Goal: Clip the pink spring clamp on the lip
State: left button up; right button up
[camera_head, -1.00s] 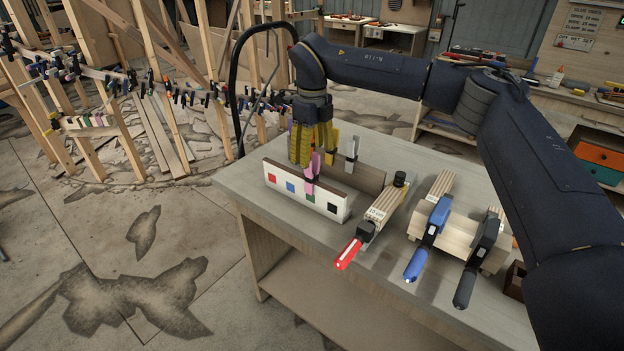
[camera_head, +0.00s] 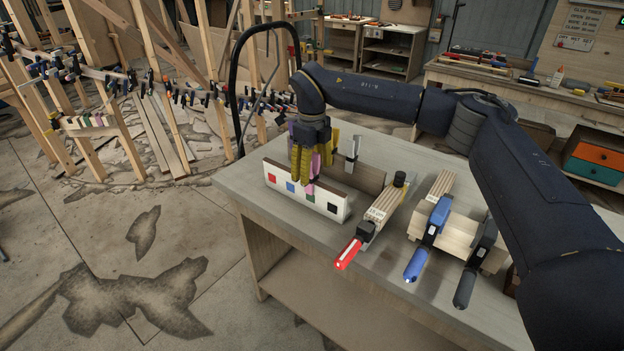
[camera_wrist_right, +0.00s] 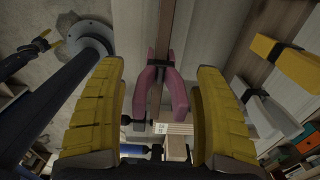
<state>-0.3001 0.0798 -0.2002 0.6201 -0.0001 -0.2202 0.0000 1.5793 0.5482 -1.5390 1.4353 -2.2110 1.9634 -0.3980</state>
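The pink spring clamp (camera_head: 314,166) sits at the top edge of a white board (camera_head: 330,203) with coloured squares, on the workbench. In the right wrist view the pink clamp (camera_wrist_right: 160,85) straddles a thin brown strip (camera_wrist_right: 160,55) between its two arms. My right gripper (camera_head: 314,164) is lowered around the clamp. Its yellow fingers (camera_wrist_right: 160,112) are spread, with a visible gap on each side of the clamp. A long curved lip (camera_head: 110,76) carrying many clamps runs along wooden posts at left.
A grey clamp (camera_head: 352,152) stands behind my right gripper. Red (camera_head: 349,253), blue (camera_head: 427,240) and black (camera_head: 475,262) handled clamps rest on wood blocks at right on the bench (camera_head: 240,183). A black hoop (camera_head: 238,75) rises behind the bench. Open floor lies at left.

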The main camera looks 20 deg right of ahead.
grip_shut()
dwell(0.3)
jog(key=shift+r, duration=0.1)
notch_tip(320, 180, up, 19)
jog(key=d+f, duration=0.6)
jog(key=d, duration=0.3)
jog(key=d+f, duration=0.6)
jog(key=d, duration=0.4)
jog(key=shift+w+d+f, duration=0.3)
jog(key=shift+w+f, duration=0.1)
jog(key=shift+w, duration=0.05)
